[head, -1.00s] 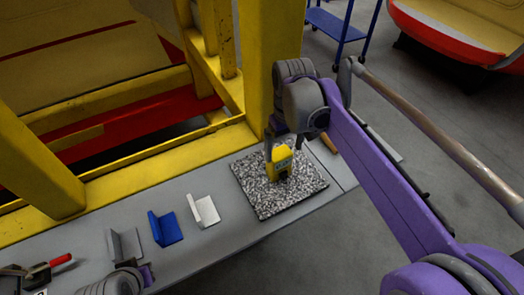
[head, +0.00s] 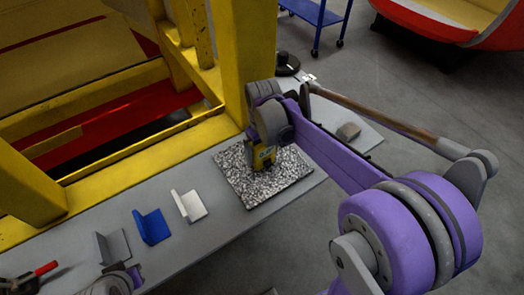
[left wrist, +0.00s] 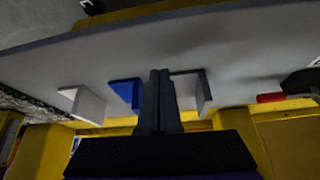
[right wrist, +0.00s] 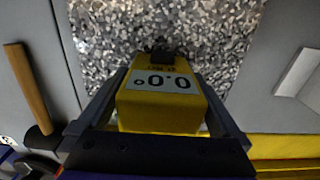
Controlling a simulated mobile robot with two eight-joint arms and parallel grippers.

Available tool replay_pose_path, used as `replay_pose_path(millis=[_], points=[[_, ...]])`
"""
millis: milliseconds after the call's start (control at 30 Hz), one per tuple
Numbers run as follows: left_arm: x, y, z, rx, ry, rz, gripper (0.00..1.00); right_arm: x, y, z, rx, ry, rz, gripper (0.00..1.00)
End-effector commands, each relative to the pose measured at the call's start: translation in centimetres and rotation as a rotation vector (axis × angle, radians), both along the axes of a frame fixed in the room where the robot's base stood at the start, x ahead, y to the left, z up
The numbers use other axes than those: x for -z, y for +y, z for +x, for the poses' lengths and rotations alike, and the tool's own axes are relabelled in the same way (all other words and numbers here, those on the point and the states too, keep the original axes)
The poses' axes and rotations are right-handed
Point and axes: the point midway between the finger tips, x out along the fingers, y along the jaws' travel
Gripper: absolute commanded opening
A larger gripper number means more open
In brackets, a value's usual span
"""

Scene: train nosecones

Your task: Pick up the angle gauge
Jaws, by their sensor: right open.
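The angle gauge is a yellow box with a "0.0°" display. It stands on a speckled granite plate (head: 236,190) in the head view, where the gauge (head: 264,158) is partly hidden under my right gripper. In the right wrist view the gauge (right wrist: 160,112) sits between the two fingers of my right gripper (right wrist: 163,80), one on each side. The right gripper is open around the gauge; whether a finger touches it I cannot tell. My left gripper (left wrist: 160,78) has its fingers together and is empty, near the metal angle pieces.
A grey (head: 112,246), a blue (head: 151,227) and a white angle piece (head: 189,205) stand left of the plate on the grey bench. A red-handled tool (head: 45,269) lies further left. A yellow frame (head: 235,60) rises behind. A wooden handle (right wrist: 30,88) lies beside the plate.

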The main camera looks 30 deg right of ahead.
Motion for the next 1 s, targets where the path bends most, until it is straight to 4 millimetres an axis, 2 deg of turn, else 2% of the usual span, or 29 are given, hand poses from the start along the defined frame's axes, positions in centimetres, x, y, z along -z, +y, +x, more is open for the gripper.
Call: replay_pose_path(millis=[100,300,833,1000], points=[[0.07,0.0,-0.03,0.0,0.001,0.0,0.0,0.61,0.02,-0.03,0.0,0.0,0.0,1.0],[0.06,0.0,-0.03,0.0,0.0,0.0,0.0,0.59,0.02,-0.03,0.0,0.0,0.0,0.98],[0.06,0.0,-0.03,0.0,0.0,0.0,0.0,0.55,0.02,-0.03,0.0,0.0,0.0,0.03],[0.05,0.0,-0.02,0.0,0.0,0.0,0.0,0.5,0.02,-0.03,0.0,0.0,0.0,0.01]])
